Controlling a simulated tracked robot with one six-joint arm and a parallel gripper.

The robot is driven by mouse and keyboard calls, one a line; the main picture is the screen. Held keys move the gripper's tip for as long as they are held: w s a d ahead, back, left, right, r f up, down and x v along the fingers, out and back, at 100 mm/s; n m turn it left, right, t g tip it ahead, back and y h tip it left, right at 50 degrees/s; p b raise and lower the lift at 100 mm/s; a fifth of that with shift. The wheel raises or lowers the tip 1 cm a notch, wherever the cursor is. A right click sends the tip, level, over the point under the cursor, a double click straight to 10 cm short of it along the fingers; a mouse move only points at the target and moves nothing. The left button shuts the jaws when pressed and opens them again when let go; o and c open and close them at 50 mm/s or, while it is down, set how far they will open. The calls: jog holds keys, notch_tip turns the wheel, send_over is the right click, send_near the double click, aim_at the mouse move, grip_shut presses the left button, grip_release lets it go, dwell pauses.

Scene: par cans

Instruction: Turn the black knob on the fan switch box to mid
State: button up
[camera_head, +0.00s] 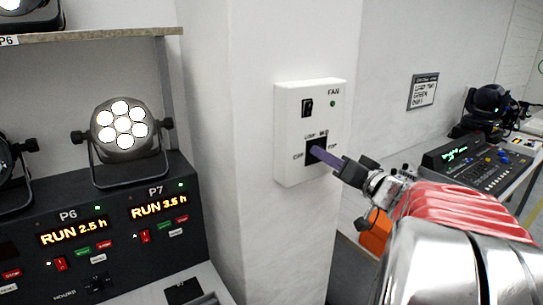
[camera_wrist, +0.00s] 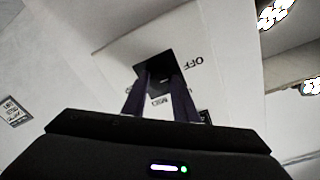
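The white fan switch box (camera_head: 293,125) is fixed to the wall pillar, with a black rocker switch (camera_head: 307,107) and a small green light at its top. Below is a dark square plate (camera_head: 311,143) with labels around it, OFF and MID legible in the wrist view. My gripper (camera_head: 316,152) reaches in from the right, its purple fingertips at this plate. In the wrist view the two fingers (camera_wrist: 160,78) stand apart on either side of a dark shape, seemingly the black knob. I cannot tell whether they press on it. The knob's pointing direction is hidden.
A black rack (camera_head: 120,250) with displays P6 and P7 stands at the left, a par can (camera_head: 122,128) above it. A control desk (camera_head: 480,160) stands at the right. An orange object (camera_head: 375,232) is below my arm.

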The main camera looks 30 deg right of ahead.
jog(key=c, duration=0.5)
jog(key=shift+a, duration=0.15)
jog(key=shift+c, duration=0.2)
jog(key=shift+m, duration=0.4)
jog(key=m, duration=0.7)
jog(key=m+y, duration=0.1)
jog(key=m, duration=1.4)
jog(key=shift+d+f+g+y, duration=0.25)
jog(key=shift+d+g+y, duration=0.05)
jog(key=shift+d+g, duration=0.1)
